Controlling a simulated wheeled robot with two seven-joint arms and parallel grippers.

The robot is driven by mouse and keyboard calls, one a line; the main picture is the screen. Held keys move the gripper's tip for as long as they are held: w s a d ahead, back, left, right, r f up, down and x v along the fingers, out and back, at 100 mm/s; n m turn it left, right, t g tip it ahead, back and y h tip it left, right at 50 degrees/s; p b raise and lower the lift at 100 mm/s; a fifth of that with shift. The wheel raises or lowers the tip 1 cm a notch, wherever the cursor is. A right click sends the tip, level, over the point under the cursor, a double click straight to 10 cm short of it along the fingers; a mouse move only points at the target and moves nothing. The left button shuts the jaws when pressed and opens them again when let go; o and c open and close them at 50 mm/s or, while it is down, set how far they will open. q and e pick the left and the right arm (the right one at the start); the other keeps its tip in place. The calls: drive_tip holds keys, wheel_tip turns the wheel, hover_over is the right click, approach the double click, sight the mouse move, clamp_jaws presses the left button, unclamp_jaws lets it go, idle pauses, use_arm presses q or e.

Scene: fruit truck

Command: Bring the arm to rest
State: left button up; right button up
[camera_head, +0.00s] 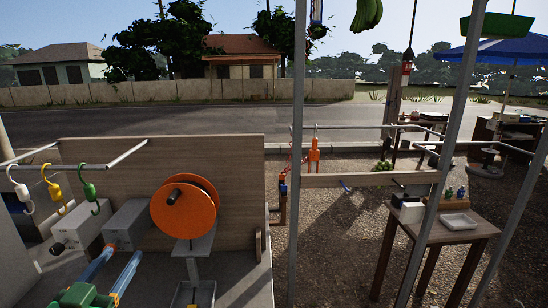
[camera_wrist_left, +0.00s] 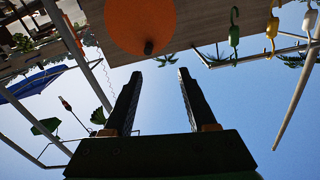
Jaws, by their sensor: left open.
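My left gripper (camera_head: 123,254) is at the lower left of the head view, with a green body and two blue fingers. The fingers point away from me and stand apart with nothing between them. In the left wrist view the gripper (camera_wrist_left: 160,74) shows as two dark, spread fingers against the sky, also empty. My right gripper is in neither view.
An orange disc (camera_head: 196,207) on a grey stand is just right of the left gripper. White, yellow and green hooks (camera_head: 90,199) hang from a rail at left. Grey boxes (camera_head: 128,222) stand before a wooden panel (camera_head: 230,160). A wooden table (camera_head: 452,230) is at right.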

use_arm(q)
drive_tip(key=s+d+f+g, duration=0.2)
drive_tip(key=s+f+g, duration=0.1)
drive_tip(key=f, duration=0.5)
drive_tip(key=s+d+f+g, duration=0.2)
drive_tip(key=s+f+g, duration=0.1)
drive_tip(key=f, duration=0.5)
drive_tip(key=s+d+f+g+h, duration=0.1)
drive_tip(key=s+d+f+g, duration=0.3)
drive_tip(key=s+f, duration=0.35)
drive_tip(key=s+d+f+g, duration=0.4)
drive_tip(key=s+f+g, duration=0.15)
drive_tip(key=s, duration=0.35)
drive_tip(key=s+f+m+b, duration=0.1)
drive_tip(key=s+f+b, duration=0.2)
drive_tip(key=f, duration=1.8)
drive_tip(key=s+a+f+g+b, duration=0.1)
drive_tip(key=s+a+f, duration=0.1)
drive_tip(key=s+f, duration=0.7)
drive_tip(key=shift+s+f, duration=0.3)
drive_tip(key=shift+s, duration=0.9)
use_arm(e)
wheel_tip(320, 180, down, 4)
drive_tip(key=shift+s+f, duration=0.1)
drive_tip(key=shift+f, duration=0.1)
use_arm(q)
drive_tip(key=shift+a+g, duration=0.1)
drive_tip(key=shift+g, duration=0.15)
